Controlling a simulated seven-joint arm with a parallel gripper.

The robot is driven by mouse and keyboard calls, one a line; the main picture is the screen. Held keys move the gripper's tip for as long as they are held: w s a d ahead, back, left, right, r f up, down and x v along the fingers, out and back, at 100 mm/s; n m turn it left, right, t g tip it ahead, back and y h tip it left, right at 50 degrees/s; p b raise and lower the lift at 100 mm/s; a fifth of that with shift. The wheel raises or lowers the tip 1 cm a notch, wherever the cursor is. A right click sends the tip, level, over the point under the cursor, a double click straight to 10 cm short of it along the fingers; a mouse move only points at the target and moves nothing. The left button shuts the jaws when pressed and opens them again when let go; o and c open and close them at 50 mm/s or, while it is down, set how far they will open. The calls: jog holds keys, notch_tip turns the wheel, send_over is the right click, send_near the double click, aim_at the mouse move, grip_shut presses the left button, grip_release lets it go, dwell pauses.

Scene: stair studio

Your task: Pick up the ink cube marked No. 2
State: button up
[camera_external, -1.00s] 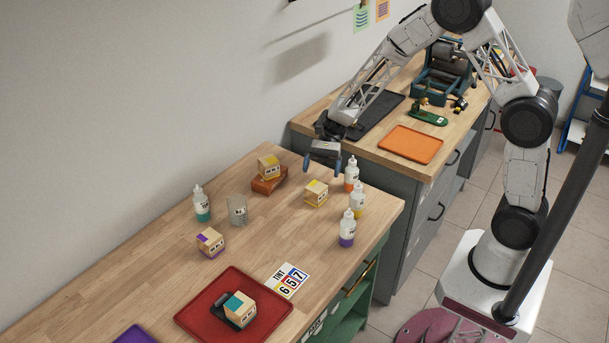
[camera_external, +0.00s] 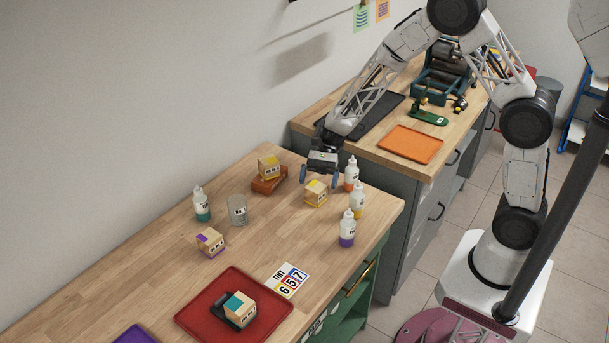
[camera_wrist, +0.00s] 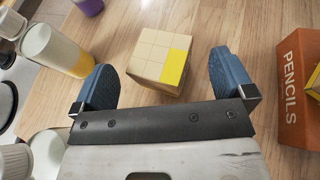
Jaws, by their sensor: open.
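Several wooden ink cubes are in the external view, with labels too small to read, so I cannot tell which is No. 2. One cube with a yellow patch (camera_external: 316,193) stands on the table; it also shows in the wrist view (camera_wrist: 158,58). Another yellow-patched cube (camera_external: 269,167) sits on a brown box. A purple-patched cube (camera_external: 210,242) stands on the table, and a teal-patched cube (camera_external: 240,310) is over the red tray (camera_external: 207,322). My gripper (camera_external: 318,180) is open above the first yellow-patched cube. In the wrist view that cube appears between the spread fingers (camera_wrist: 160,72).
The brown box (camera_external: 267,186), marked PENCILS in the wrist view (camera_wrist: 292,90), is close by on one side. Dropper bottles with orange (camera_external: 351,174), yellow (camera_external: 357,200) and purple (camera_external: 347,230) bands stand on the other. A glass beaker (camera_external: 237,210) and teal bottle (camera_external: 202,204) are left.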

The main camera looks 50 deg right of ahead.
aim_at(317, 183)
jog(key=shift+x, duration=1.6)
jog(key=c, duration=0.9)
